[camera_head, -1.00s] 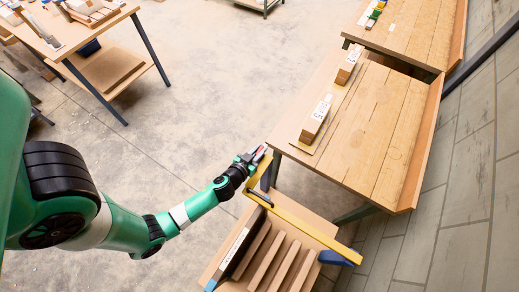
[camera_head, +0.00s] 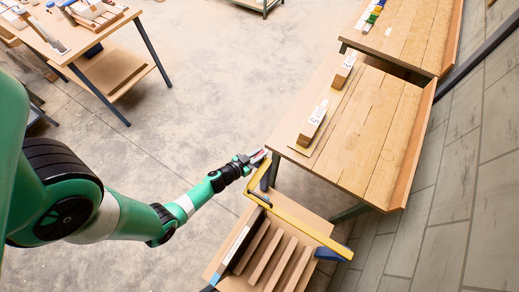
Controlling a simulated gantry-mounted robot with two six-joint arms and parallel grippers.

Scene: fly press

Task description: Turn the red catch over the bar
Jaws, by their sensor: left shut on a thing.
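My left gripper (camera_head: 257,157) is at the near corner of the wooden-topped bench, by the upper end of a yellow frame. It is shut on a small red part, the red catch (camera_head: 257,154), which shows only as a bit of red between the fingers. The yellow bar (camera_head: 300,226) runs from beside the gripper down and then right, above a low shelf unit. The gripper hides most of the catch, and I cannot tell how far it is turned over the bar. My right gripper is not in view.
The wooden bench (camera_head: 375,135) stands right of the gripper, with numbered blocks (camera_head: 312,122) on it. A slatted low shelf (camera_head: 268,252) lies below the bar. Another table (camera_head: 85,25) is at the upper left. The floor (camera_head: 200,90) between is clear.

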